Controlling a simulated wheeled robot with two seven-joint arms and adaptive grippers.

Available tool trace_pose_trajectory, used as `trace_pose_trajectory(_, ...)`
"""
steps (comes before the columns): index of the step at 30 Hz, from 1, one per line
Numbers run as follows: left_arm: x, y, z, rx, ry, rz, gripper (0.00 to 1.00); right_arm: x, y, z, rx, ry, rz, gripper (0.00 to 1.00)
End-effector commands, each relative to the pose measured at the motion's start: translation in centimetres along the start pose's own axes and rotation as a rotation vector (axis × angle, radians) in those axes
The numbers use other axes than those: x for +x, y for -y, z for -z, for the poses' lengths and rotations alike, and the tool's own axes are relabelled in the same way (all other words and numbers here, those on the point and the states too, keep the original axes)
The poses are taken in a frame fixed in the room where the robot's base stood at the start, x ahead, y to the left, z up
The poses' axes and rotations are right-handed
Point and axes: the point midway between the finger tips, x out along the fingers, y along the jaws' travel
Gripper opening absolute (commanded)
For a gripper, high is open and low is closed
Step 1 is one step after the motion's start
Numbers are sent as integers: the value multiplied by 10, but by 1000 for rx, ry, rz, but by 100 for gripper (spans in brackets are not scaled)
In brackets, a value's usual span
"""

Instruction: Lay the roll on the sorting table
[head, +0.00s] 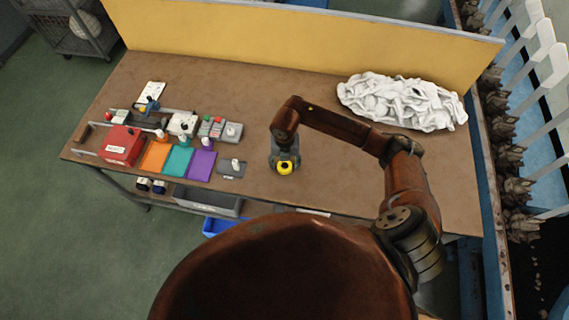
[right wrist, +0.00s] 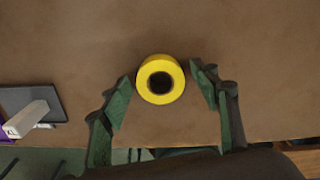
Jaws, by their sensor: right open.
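The roll (head: 285,168) is a yellow ring with a dark core. It lies on the brown sorting table (head: 330,190) near its front middle. My right gripper (head: 284,160) is right above the roll, pointing down. In the right wrist view the roll (right wrist: 160,79) sits between the tips of the open fingers of my right gripper (right wrist: 162,85). I see small gaps beside it, and cannot tell its exact height against the tips. My left gripper is not in view.
A red box (head: 121,146), orange, teal and purple mats (head: 178,160), a grey pad with a white item (head: 232,168) and a clipboard (head: 150,93) are at left. A yellow panel (head: 300,45) borders the back.

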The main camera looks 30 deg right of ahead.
Motion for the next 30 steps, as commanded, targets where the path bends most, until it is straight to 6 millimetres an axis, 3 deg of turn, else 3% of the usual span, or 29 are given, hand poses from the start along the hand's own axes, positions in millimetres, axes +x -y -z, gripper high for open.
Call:
trace_pose_trajectory(7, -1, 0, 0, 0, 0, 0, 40, -2, 0, 0, 0, 0, 0, 56)
trace_pose_trajectory(11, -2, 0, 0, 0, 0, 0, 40, -13, -1, -1, -1, 2, -2, 56)
trace_pose_trajectory(24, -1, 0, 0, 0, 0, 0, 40, -99, 0, -1, -2, 3, -1, 56)
trace_pose_trajectory(30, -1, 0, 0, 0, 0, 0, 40, -120, 0, 0, 0, 1, 0, 56)
